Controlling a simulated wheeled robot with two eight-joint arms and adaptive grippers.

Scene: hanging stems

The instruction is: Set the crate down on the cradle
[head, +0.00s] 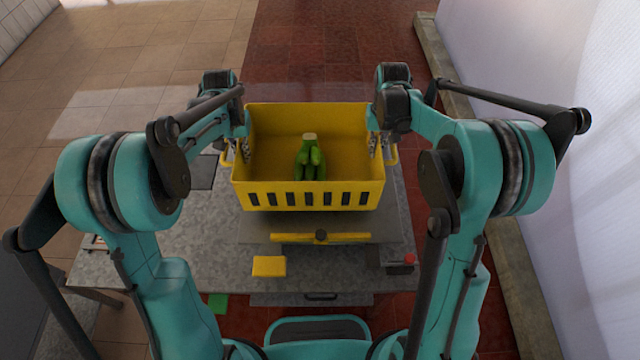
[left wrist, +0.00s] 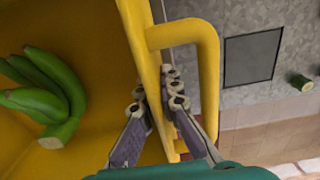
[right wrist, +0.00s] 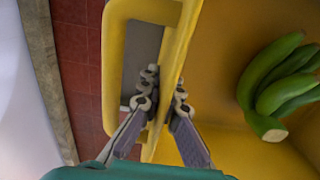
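The yellow crate (head: 307,196) is level, with a bunch of green bananas (head: 311,160) inside; the bananas also show in the left wrist view (left wrist: 55,95). My left gripper (head: 243,150) is shut on the crate's left side wall, one finger inside and one outside by the handle (left wrist: 208,70). My right gripper (head: 374,146) is shut the same way on the right side wall; its handle shows in the right wrist view (right wrist: 112,75). A grey platform with a yellow bar (head: 345,238) shows below the crate's front. No cradle is clearly recognisable, and the crate hides what lies under it.
A grey worktop (head: 200,250) extends around the platform. A yellow block (head: 268,266) lies at the front, and a dark item with a red top (head: 408,260) at the right. A dark square plate (head: 203,172) lies left. A white wall (head: 560,100) stands on the right.

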